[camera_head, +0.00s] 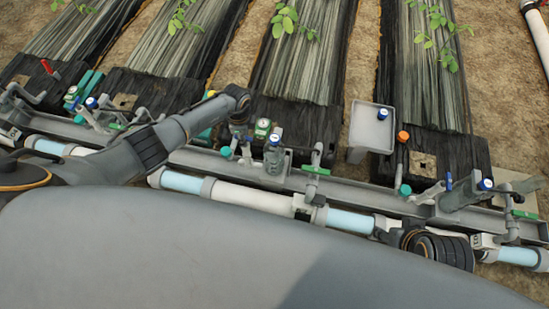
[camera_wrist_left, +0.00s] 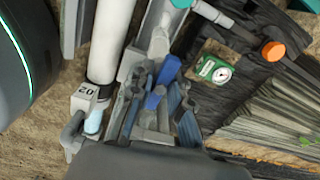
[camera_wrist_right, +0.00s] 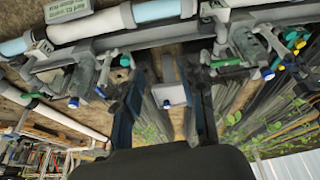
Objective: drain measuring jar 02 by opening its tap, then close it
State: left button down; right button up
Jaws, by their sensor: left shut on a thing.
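Measuring jar 02 (camera_head: 273,158) is a grey, clear-looking cylinder with a blue-and-white cap. It stands on the grey rail in the head view; its fill level cannot be made out. A white box marked 02 (camera_wrist_left: 88,91) shows upside down in the left wrist view. My left gripper (camera_head: 241,128) reaches down just left of the jar. In the left wrist view its fingers (camera_wrist_left: 155,105) are closed around the blue tap handle (camera_wrist_left: 154,98). The contact itself is partly hidden. My right gripper (camera_wrist_right: 165,112) is open and empty, its fingers wide apart.
A green gauge (camera_head: 263,127) sits just behind the jar. A green-handled valve (camera_head: 316,170) stands on the rail to its right. A grey tray (camera_head: 372,125) stands behind the rail. Another jar (camera_head: 465,192) stands farther right. A white pipe (camera_head: 250,198) runs along the front.

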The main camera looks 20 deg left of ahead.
dwell(0.3)
pick_arm(q)
jog(key=shift+m, duration=0.3)
jog(key=m+b, duration=0.2)
jog(key=m, duration=0.8)
jog(key=shift+m, duration=0.4)
jog(key=m+b, duration=0.1)
jog(key=m, duration=0.6)
jog(key=shift+d+f+b, duration=0.1)
jog(key=shift+b, duration=0.25)
jog(key=shift+s+m, duration=0.1)
jog(key=shift+m, duration=0.4)
jog(key=c, duration=1.3)
grip_release()
jog(key=shift+o, duration=0.2)
pick_arm(e)
jog(key=w+a+r+t+y, duration=0.1)
jog(key=w+a+r+t, duration=0.1)
jog(key=w+r+t, duration=0.3)
jog(key=w+a+r+t+y, duration=0.1)
jog(key=w+a+r+t, duration=0.2)
jog(key=w, duration=0.6)
jog(key=shift+w+a+r+n+t+y, duration=0.2)
jog(key=shift+r+n+t+y, duration=0.15)
jog(key=shift+r+t, duration=0.65)
